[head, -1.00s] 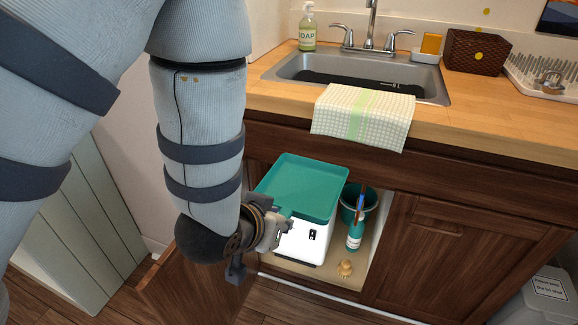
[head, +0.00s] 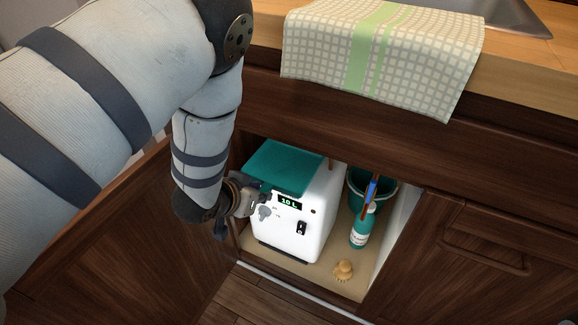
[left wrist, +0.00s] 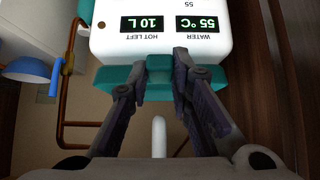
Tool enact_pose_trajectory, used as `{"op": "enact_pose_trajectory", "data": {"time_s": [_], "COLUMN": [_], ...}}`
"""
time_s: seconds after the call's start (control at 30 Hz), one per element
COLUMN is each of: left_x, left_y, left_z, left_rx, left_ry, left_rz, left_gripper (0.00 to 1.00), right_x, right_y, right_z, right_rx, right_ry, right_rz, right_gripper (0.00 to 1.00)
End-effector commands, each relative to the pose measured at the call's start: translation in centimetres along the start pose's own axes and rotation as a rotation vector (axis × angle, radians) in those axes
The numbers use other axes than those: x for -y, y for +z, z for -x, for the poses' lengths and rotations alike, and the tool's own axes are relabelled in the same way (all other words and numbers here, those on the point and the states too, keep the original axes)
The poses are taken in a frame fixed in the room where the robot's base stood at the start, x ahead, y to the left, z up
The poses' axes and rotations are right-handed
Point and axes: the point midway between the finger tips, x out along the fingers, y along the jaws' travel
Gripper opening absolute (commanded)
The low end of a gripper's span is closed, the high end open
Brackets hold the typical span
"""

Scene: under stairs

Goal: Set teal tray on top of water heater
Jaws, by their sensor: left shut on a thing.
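The teal tray (head: 285,165) is a flat rectangle inside the open cabinet, over the top of the white water heater (head: 305,225). My left gripper (head: 262,190) is shut on the tray's near edge, at its front left. My right gripper is out of view.
A teal bucket (head: 372,187) and a teal bottle (head: 362,228) stand right of the heater. A small tan object (head: 343,270) lies on the cabinet floor in front. The open door (head: 120,240) is at left; a checked towel (head: 385,50) hangs above.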

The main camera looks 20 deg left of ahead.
Motion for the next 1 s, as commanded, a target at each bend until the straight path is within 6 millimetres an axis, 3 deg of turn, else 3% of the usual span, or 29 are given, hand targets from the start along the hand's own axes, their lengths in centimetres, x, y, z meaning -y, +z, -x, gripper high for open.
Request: {"op": "enact_pose_trajectory", "data": {"time_s": [0.2, 0.4, 0.63, 0.97, 1.0], "left_x": [-0.1, 0.0, 0.0, 0.0, 0.0], "left_y": [-5.0, -7.4, -5.0, -4.8, -4.8], "left_z": [-5.5, -7.7, -10.2, -10.4, -10.4], "left_rx": [-0.003, 0.001, 0.005, 0.002, 0.002], "left_ry": [0.001, 0.000, 0.000, 0.000, 0.000], "left_rz": [-0.002, -0.001, -0.001, 0.000, 0.000], "left_gripper": [0.00, 0.00, 0.00, 0.00, 0.24], "right_x": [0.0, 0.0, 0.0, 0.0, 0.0], "right_y": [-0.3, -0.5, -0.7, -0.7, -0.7], "right_z": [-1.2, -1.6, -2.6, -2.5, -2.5], "right_rx": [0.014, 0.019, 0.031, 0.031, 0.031], "right_ry": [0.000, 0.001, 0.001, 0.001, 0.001], "right_rz": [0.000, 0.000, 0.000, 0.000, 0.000], "right_gripper": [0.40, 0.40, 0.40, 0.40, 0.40]}}
